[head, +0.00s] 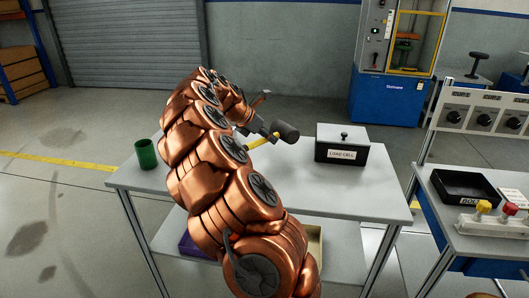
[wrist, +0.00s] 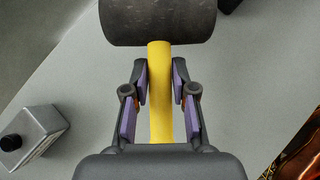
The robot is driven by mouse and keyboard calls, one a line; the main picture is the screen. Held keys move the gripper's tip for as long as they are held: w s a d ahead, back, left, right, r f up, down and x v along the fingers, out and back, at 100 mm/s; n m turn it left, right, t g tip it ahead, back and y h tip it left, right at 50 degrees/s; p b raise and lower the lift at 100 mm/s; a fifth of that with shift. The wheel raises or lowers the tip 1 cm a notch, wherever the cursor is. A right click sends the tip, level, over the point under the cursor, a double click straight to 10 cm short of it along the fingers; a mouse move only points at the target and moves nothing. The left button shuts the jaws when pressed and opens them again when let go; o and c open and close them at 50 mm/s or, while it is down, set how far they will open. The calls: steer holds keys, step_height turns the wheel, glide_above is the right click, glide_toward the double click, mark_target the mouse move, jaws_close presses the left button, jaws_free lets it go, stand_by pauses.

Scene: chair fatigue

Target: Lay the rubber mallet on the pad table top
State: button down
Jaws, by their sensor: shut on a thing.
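The rubber mallet has a dark cylindrical head (head: 286,132) and a yellow handle (head: 262,141). In the wrist view its head (wrist: 158,20) is at the top and its handle (wrist: 160,95) runs down between the purple finger pads. My gripper (wrist: 160,98) is shut on the handle; in the head view it is partly hidden by my copper arm. The mallet is over the light grey table top (head: 370,191), left of the load cell box. I cannot tell how high it is above the surface.
A black load cell box (head: 341,153) with a pale lid stands on the same table, and a green cup (head: 146,153) is near its left edge. A black tray (head: 470,186) is on the bench to the right. Table top between the box and front edge is clear.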

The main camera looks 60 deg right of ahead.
mark_target(246, 145)
steer(key=shift+f, duration=2.25)
steer(key=c, duration=0.9)
jaws_free()
steer(key=shift+f, duration=0.15)
steer(key=shift+c, duration=0.2)
steer(key=shift+w+a+r, duration=0.1)
steer(key=shift+w+r, duration=0.05)
steer(key=shift+r, duration=0.1)
steer(key=v, duration=1.1)
steer(key=shift+f, duration=0.1)
steer(key=shift+a+r, duration=0.3)
